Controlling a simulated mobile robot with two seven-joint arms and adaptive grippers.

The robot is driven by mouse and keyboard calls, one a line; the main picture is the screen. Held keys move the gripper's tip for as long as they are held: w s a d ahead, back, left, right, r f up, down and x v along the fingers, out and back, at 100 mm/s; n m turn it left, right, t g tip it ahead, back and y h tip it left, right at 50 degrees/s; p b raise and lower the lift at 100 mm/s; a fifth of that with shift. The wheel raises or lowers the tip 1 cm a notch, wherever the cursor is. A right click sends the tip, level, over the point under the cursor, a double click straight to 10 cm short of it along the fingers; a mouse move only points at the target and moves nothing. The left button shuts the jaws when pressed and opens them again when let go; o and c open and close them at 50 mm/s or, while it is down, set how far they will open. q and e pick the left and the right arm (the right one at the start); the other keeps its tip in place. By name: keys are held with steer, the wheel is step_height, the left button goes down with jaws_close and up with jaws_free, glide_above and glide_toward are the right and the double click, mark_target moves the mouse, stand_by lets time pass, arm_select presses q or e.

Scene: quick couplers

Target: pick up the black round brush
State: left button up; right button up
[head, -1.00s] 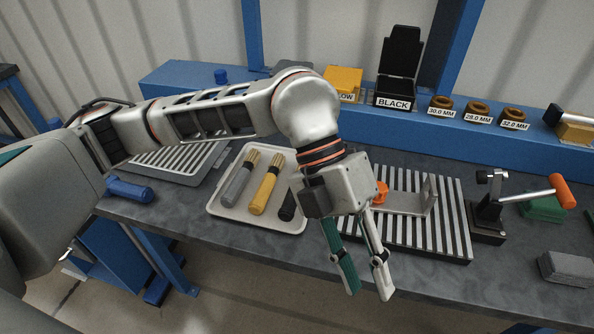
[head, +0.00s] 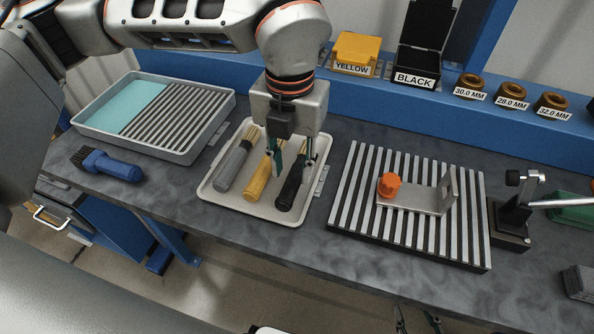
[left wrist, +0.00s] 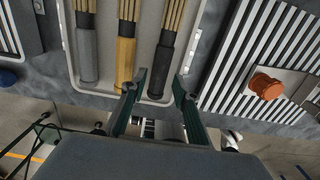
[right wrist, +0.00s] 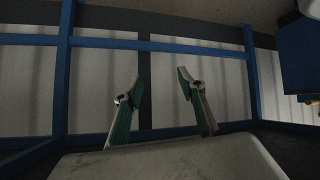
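The black round brush (head: 289,193) lies at the right side of the white tray (head: 250,212), its handle toward the front edge. Its upper part is partly hidden behind my left gripper (head: 292,172) in the head view. My left gripper is open over the brush, fingers pointing down, one on each side of it. In the left wrist view the black handle (left wrist: 159,72) shows between and beyond the open fingertips (left wrist: 159,82); I cannot tell if they touch it. My right gripper (right wrist: 160,82) is open and empty, away from the tray; its tips show at the head view's bottom edge.
A grey brush (head: 233,167) and a yellow brush (head: 259,181) lie beside it in the tray. A slatted plate with an orange knob (head: 388,184) stands right of the tray. A blue brush (head: 112,166) and a grey bin (head: 192,153) are to the left.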

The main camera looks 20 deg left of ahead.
mark_target(293, 179)
arm_select(q)
step_height(293, 179, down, 4)
steer(key=shift+r, duration=0.1)
steer(key=shift+w, duration=0.1)
jaws_close()
steer(key=shift+r, duration=0.25)
step_height(293, 179, up, 20)
steer(key=p, duration=0.1)
steer(key=shift+f+p, duration=0.25)
steer(key=shift+p, duration=0.05)
arm_select(e)
steer(key=shift+w+a+r, duration=0.1)
steer(key=shift+a+r, duration=0.1)
steer(key=shift+r, duration=0.4)
